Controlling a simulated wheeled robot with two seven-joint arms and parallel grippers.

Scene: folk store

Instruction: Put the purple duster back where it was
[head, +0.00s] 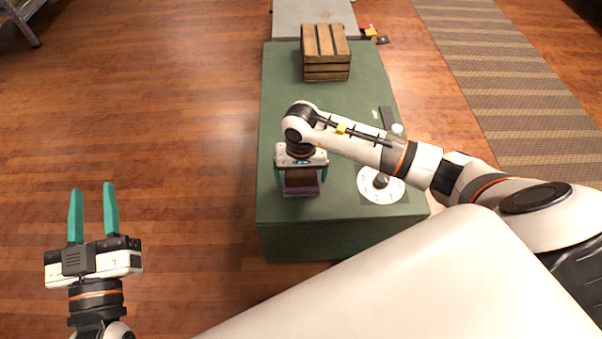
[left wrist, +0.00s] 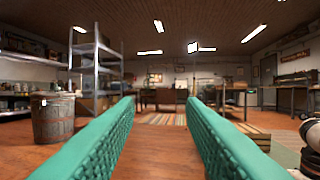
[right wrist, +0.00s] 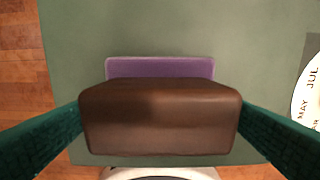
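The purple duster is a dark brown block (right wrist: 160,118) with a purple pad (right wrist: 160,67) along its far side in the right wrist view. In the head view its purple edge (head: 300,191) shows low, near the left edge of the green table (head: 290,228). My right gripper (head: 301,180) points down over it, with a teal finger against each end of the brown block, shut on it. I cannot tell whether the duster touches the table. My left gripper (head: 93,190) is open and empty over the floor, left of the table.
A white round dial with month names (head: 381,185) lies on the table right of the duster. A slatted wooden crate (head: 326,53) stands at the far end. A dark strip (head: 387,117) is partly hidden behind my right arm. The tabletop between crate and duster is mostly clear.

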